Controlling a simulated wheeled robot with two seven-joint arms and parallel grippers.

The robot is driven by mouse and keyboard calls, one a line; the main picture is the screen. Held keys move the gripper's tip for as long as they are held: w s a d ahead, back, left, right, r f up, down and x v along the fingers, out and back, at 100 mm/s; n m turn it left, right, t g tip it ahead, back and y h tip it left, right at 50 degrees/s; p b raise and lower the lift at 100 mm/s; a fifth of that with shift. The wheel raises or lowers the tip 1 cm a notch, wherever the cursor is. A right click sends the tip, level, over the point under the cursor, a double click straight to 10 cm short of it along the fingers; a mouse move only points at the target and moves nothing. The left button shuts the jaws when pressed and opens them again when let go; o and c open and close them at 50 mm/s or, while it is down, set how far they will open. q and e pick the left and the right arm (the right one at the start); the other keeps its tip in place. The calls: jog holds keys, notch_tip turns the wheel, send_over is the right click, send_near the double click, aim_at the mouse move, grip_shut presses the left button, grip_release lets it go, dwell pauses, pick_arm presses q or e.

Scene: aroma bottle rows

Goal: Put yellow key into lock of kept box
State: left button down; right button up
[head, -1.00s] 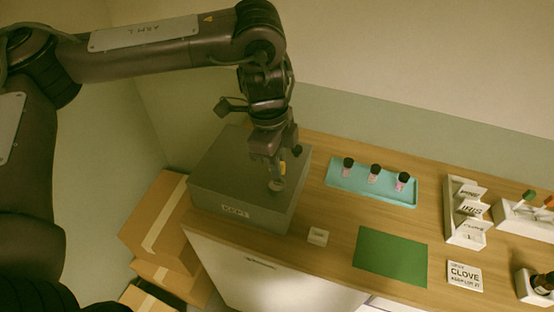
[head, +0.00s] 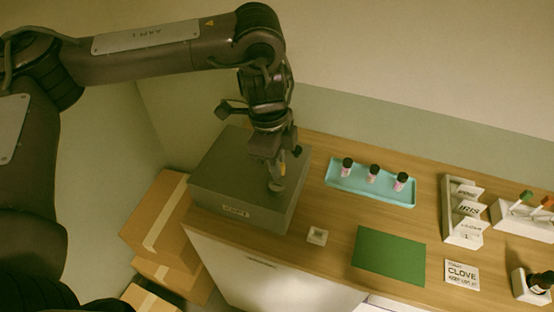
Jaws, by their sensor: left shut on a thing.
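The kept box (head: 230,180) is a grey box with a "KEPT" label (head: 236,211) on its front, standing at the left end of the wooden counter. My left gripper (head: 275,180) points down over the right part of the box's lid. It is shut on the yellow key (head: 283,168), of which only a small yellow bit shows between the fingers. A round grey lock (head: 276,187) shows just under the fingertips. I cannot tell whether the key is inside the lock. My right gripper is not in view.
A small white holder (head: 317,236) stands right of the box. A teal tray (head: 345,184) carries three dark-capped bottles (head: 373,174). A green mat (head: 388,257), a CLOVE card (head: 462,274) and a white card rack (head: 449,212) lie further right. Cardboard boxes (head: 158,215) sit below left.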

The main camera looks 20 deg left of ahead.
pick_arm(q)
jog(key=shift+p, duration=0.3)
dwell(0.5)
jog(key=shift+f+b, duration=0.7)
jog(key=shift+f, duration=0.75)
jog(key=c, duration=1.4)
grip_release()
jog(key=shift+r, duration=0.1)
jog(key=shift+a+r, duration=0.25)
jog(key=shift+r, duration=1.65)
jog(key=shift+a+r, duration=0.2)
jog(key=shift+r, duration=1.65)
